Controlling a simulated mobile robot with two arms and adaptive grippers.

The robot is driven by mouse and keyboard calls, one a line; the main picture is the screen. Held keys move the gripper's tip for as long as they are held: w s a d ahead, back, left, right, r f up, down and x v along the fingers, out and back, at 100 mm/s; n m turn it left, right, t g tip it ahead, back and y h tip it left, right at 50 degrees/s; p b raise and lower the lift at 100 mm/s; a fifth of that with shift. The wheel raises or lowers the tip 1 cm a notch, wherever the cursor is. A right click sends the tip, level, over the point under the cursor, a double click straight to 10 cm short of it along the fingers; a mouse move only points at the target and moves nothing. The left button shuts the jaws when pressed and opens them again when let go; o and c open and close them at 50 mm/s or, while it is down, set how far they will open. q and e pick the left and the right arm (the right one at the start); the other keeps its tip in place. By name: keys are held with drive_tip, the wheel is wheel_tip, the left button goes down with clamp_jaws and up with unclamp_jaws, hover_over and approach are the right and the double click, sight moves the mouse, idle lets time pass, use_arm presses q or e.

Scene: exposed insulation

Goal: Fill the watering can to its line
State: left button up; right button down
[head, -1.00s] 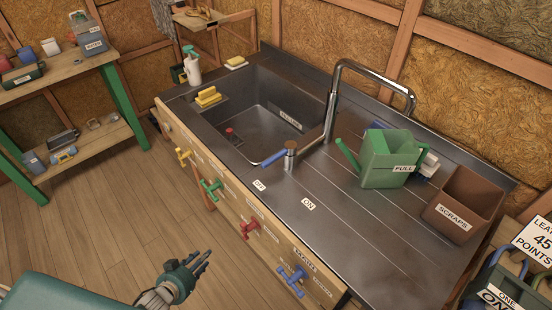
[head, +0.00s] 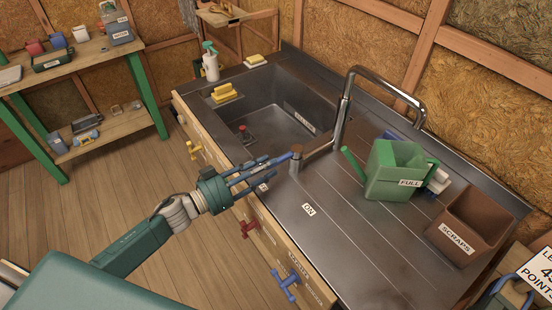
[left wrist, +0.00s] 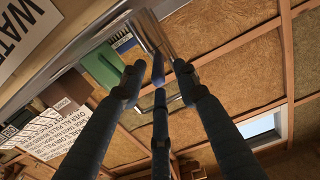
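The green watering can (head: 382,183), marked FULL, stands upright on the steel counter, right of the sink; its green shape also shows in the left wrist view (left wrist: 103,66). The tall metal tap (head: 343,108) has its spout swung right, away from the sink. Its blue lever (head: 283,158) points left; the left wrist view shows the lever (left wrist: 157,70) between spread fingertips. My left gripper (head: 272,170) is open at the lever's free end; whether it touches cannot be told. The ON label (head: 309,209) is visible; the OFF label is hidden behind my gripper. My right gripper is not in view.
The sink (head: 270,117) lies behind my left gripper, with yellow sponges (head: 224,92) on its left edge. A brown SCRAPS bin (head: 468,221) stands right of the can. Coloured valve handles stick out in front, including a blue one (head: 286,285). The counter's front right is clear.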

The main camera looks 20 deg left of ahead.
sight(292, 154)
use_arm(q)
drive_tip(key=x, duration=0.4)
drive_tip(key=shift+d, duration=0.1)
drive_tip(key=shift+f, duration=0.1)
drive_tip(key=c, duration=0.8)
